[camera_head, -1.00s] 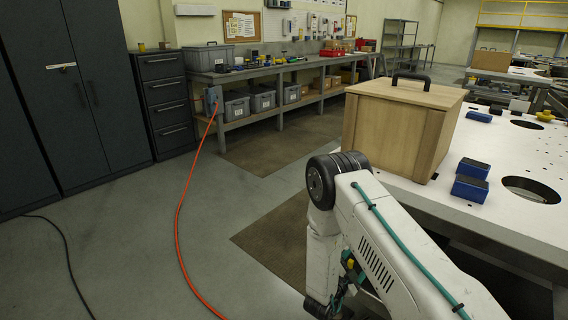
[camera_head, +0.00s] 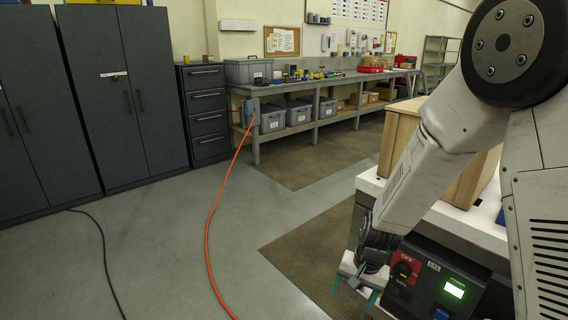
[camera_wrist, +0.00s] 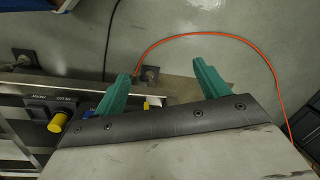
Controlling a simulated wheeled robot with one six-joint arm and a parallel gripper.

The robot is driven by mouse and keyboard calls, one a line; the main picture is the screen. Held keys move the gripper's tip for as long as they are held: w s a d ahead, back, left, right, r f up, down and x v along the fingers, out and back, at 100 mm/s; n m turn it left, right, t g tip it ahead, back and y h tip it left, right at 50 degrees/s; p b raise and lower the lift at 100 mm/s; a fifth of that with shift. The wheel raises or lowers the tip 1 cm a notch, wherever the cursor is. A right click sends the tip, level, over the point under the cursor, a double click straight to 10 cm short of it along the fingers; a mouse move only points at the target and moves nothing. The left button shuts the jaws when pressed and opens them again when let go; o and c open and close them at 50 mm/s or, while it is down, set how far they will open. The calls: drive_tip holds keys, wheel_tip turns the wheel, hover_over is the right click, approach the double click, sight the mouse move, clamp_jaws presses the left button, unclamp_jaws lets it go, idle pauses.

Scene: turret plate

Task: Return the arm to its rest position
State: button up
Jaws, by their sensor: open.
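My arm is folded up at the right of the head view, with a large dark round joint at the top and a white link sloping down to the left. My gripper (camera_head: 355,291) hangs low at the end of that link, pointing down, in front of the white table's near corner. In the wrist view my gripper (camera_wrist: 161,70) shows two teal fingers spread wide apart. The arm hides much of the wooden box and the table top.
The wooden box (camera_head: 398,133) stands on the white table (camera_head: 462,226), close behind my arm. An orange hose (camera_head: 210,225) and a black cable (camera_head: 105,255) lie on the floor to the left. Dark cabinets (camera_head: 150,100) and a workbench (camera_head: 325,83) line the back. Open floor lies between.

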drive_tip(key=s+d+r+n+h, duration=0.1)
drive_tip(key=s+d+r, duration=0.3)
drive_tip(key=s+r, duration=0.8)
drive_tip(key=s+d+r+n+t, duration=0.1)
drive_tip(key=s+d+r+n, duration=0.2)
drive_tip(key=s+r, duration=0.9)
wheel_tip(320, 180, up, 4)
drive_tip(key=shift+s+d+r+n+h, duration=0.25)
drive_tip(key=shift+s+d+n+h, duration=0.15)
drive_tip(key=shift+d, duration=0.45)
